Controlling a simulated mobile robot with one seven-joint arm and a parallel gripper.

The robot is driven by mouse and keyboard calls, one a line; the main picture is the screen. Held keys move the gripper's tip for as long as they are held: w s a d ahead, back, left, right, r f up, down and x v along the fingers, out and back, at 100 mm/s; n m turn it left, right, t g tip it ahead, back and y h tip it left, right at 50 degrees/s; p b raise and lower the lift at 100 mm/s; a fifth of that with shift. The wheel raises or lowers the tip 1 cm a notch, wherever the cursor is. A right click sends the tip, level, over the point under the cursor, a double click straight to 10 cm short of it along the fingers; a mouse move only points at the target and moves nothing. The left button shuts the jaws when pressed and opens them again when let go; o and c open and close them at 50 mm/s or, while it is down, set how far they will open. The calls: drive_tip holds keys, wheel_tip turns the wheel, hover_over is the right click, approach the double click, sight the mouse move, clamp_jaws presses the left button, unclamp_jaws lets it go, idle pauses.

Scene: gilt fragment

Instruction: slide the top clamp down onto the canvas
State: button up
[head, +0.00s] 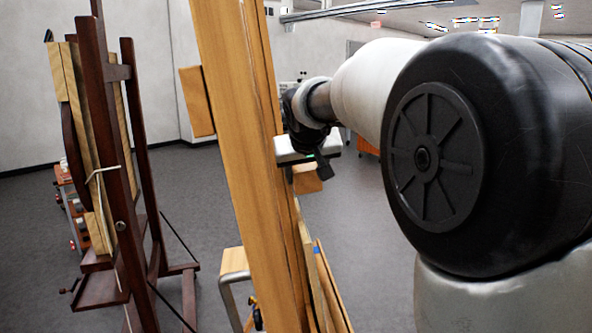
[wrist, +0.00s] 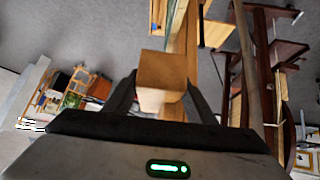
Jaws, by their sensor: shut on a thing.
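A light wooden easel post (head: 240,160) rises tall in the middle of the head view, leaning slightly. My gripper (wrist: 162,100) is shut on a square wooden block, the top clamp (wrist: 162,72), with one dark finger on each side of it. In the head view my gripper (head: 308,160) is at the right side of the post, with a small wooden block (head: 308,181) showing just below it. Another wooden block (head: 196,101) sticks out left of the post. I cannot clearly make out the canvas; thin wooden edges (head: 328,290) show low beside the post.
A dark wooden easel (head: 118,180) holding panels stands at the left. A stool with a metal leg (head: 233,275) is behind the post's foot. In the wrist view, the dark easel (wrist: 262,70) is at the right and a cluttered shelf (wrist: 70,92) at the left. Grey floor (head: 350,240) lies open behind.

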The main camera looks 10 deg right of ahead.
drive_tip(key=f+b, duration=0.2)
drive_tip(key=f, duration=0.2)
drive_tip(key=d+f+b, duration=0.1)
drive_tip(key=f+b, duration=0.1)
drive_tip(key=f, duration=0.1)
drive_tip(key=f+b, duration=0.3)
drive_tip(key=f, duration=0.1)
drive_tip(key=shift+d+f, duration=0.3)
drive_tip(key=shift+s+f+b, duration=0.15)
drive_tip(key=shift+f+b, duration=0.15)
drive_tip(key=shift+f, duration=0.25)
drive_tip(key=o, duration=1.5)
drive_tip(key=shift+d, duration=0.1)
drive_tip(key=shift+r, duration=0.15)
